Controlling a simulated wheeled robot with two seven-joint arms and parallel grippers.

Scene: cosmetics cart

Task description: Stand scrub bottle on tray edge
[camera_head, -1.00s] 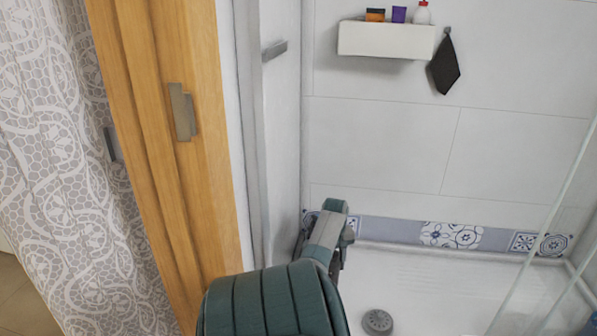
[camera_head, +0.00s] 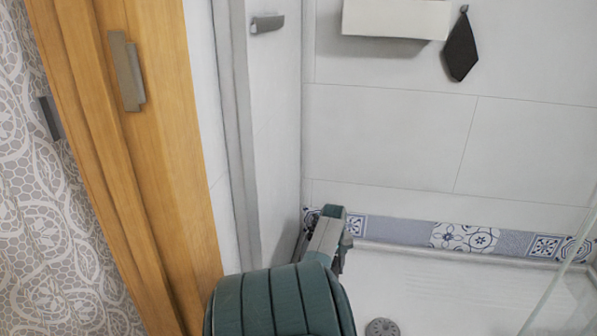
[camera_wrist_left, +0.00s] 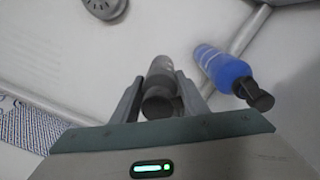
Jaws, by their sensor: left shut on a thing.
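My left gripper (camera_wrist_left: 160,97) is shut on a dark grey bottle (camera_wrist_left: 162,68) with a rounded dark cap in the left wrist view. I cannot tell from a label whether it is the scrub bottle. In the head view my left gripper (camera_head: 339,262) reaches low into the shower, partly behind my arm, and the held bottle is hidden. The white shower tray (camera_head: 450,295) spreads beneath it. A blue bottle (camera_wrist_left: 225,68) with a black cap is to the right of the gripper, apart from it. My right gripper is out of view.
A round drain (camera_head: 382,328) sits in the tray; it also shows in the left wrist view (camera_wrist_left: 105,8). A wooden door frame (camera_head: 150,150) stands left, a glass panel (camera_head: 560,290) right.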

